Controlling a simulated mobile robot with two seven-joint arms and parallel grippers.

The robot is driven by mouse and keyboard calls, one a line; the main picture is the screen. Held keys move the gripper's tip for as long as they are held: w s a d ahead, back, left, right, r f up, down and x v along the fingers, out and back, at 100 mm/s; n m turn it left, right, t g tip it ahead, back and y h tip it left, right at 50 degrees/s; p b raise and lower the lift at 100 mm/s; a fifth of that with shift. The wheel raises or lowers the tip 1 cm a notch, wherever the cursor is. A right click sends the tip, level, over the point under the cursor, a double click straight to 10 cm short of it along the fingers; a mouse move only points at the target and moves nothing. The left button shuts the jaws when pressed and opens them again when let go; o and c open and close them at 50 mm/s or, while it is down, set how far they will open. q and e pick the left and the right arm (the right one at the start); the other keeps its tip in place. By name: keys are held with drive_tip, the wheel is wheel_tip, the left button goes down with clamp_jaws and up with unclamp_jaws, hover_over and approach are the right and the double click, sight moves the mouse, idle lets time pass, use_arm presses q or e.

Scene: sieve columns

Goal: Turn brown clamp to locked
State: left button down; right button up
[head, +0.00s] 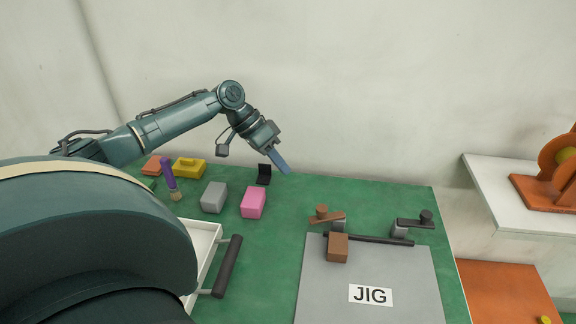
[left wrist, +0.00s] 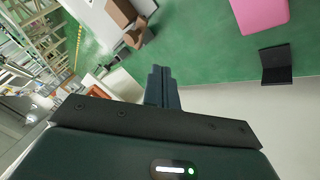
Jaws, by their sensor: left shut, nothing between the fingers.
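The brown clamp (head: 326,214) stands at the back left corner of the grey jig plate (head: 325,295). Its brown arm points left in the head view, with a round knob on top. A brown block (head: 338,248) sits just in front of it on the plate. In the left wrist view, brown parts that look like the clamp (left wrist: 137,34) show at the top. My left gripper (head: 286,168) is shut and empty, in the air behind and left of the clamp, apart from it. Its closed fingers show in the left wrist view (left wrist: 162,88). My right gripper is not in view.
A dark clamp (head: 415,221) stands at the plate's back right, with a dark bar (head: 375,239) between. A pink block (head: 253,203), grey block (head: 214,197) and small black stand (head: 264,174) are to the left on the green table. A white wall rises behind.

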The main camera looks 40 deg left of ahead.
use_arm(q)
drive_tip(key=w+d+f+p, duration=0.1)
drive_tip(key=d+f, duration=0.5)
drive_tip(key=d, duration=0.2)
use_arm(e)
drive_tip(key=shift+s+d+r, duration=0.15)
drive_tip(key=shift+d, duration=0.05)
use_arm(q)
drive_tip(key=shift+d, duration=0.1)
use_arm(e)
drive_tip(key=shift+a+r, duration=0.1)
